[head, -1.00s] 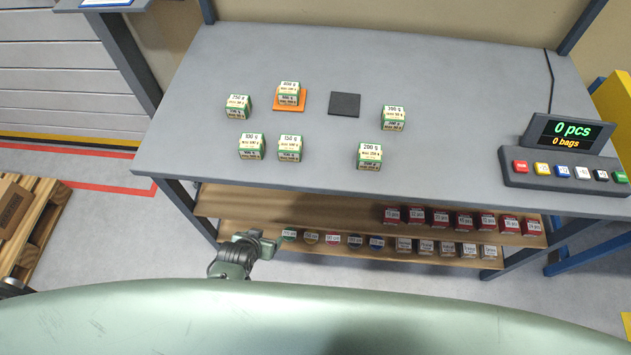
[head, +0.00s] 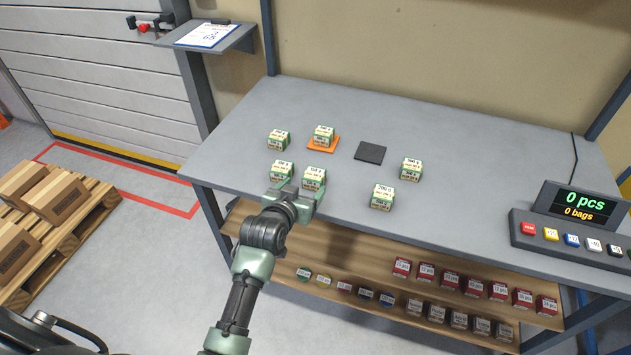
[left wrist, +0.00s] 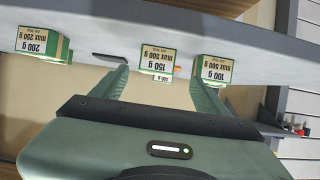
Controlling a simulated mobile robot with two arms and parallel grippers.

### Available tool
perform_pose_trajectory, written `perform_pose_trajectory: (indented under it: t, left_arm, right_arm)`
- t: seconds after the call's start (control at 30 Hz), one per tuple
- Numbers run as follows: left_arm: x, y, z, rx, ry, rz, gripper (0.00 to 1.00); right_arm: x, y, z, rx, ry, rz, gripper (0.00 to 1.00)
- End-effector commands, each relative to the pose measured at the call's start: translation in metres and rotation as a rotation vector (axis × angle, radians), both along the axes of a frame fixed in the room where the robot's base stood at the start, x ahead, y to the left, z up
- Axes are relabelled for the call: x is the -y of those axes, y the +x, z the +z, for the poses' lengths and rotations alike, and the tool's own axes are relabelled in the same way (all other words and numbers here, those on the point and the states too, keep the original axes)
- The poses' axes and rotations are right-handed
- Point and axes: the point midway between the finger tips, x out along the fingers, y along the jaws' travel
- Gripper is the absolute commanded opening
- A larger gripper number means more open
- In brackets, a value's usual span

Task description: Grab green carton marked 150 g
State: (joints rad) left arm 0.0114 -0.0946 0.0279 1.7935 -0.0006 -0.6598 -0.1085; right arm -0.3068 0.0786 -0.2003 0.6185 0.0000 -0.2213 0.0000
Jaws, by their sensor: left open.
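The green-and-white carton marked 150 g (head: 314,174) stands on the grey table, front row, just right of the 100 g carton (head: 282,170). My left gripper (head: 301,190) is open and empty at the near side of the 150 g carton, partly overlapping it in the head view. In the left wrist view, which is upside down, the 150 g carton (left wrist: 157,59) shows beyond the gap between the open fingers (left wrist: 160,84). My right gripper is not in view.
A 200 g carton (head: 382,196) and another carton (head: 411,168) stand to the right. Behind are a carton on an orange mat (head: 323,146), a carton at the left (head: 278,139) and a dark pad (head: 370,152). Shelves (head: 340,250) with small boxes lie below.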

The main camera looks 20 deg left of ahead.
Motion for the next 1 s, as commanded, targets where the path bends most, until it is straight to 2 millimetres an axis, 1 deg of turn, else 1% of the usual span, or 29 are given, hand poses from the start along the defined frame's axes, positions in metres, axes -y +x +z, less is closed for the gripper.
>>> perform_pose_trajectory:
  t: [0.07, 0.2, 0.37, 0.47, 0.7, 0.83, 1.0]
  left_arm:
    - [0.001, 0.011, 0.006, 0.026, -0.005, 0.004, 0.75]
    - [0.002, 0.027, 0.002, 0.035, -0.006, 0.005, 0.75]
    - [0.002, 0.037, -0.003, 0.035, -0.006, 0.005, 0.75]
    - [0.003, 0.045, -0.008, 0.033, -0.006, 0.005, 0.75]
    - [0.006, 0.073, -0.024, 0.033, -0.005, 0.005, 0.75]
    - [0.006, 0.08, -0.027, 0.034, -0.005, 0.005, 0.75]
    - [0.006, 0.08, -0.027, 0.034, -0.005, 0.005, 0.75]
  right_arm:
    - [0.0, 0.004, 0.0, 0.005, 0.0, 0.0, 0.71]
    - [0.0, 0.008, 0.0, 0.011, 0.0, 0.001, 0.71]
    - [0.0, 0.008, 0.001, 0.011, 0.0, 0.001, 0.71]
    - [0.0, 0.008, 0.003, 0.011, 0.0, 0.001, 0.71]
    - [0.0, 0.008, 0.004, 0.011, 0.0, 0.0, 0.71]
    - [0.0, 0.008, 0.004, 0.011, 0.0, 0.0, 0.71]
    - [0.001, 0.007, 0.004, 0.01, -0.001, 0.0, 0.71]
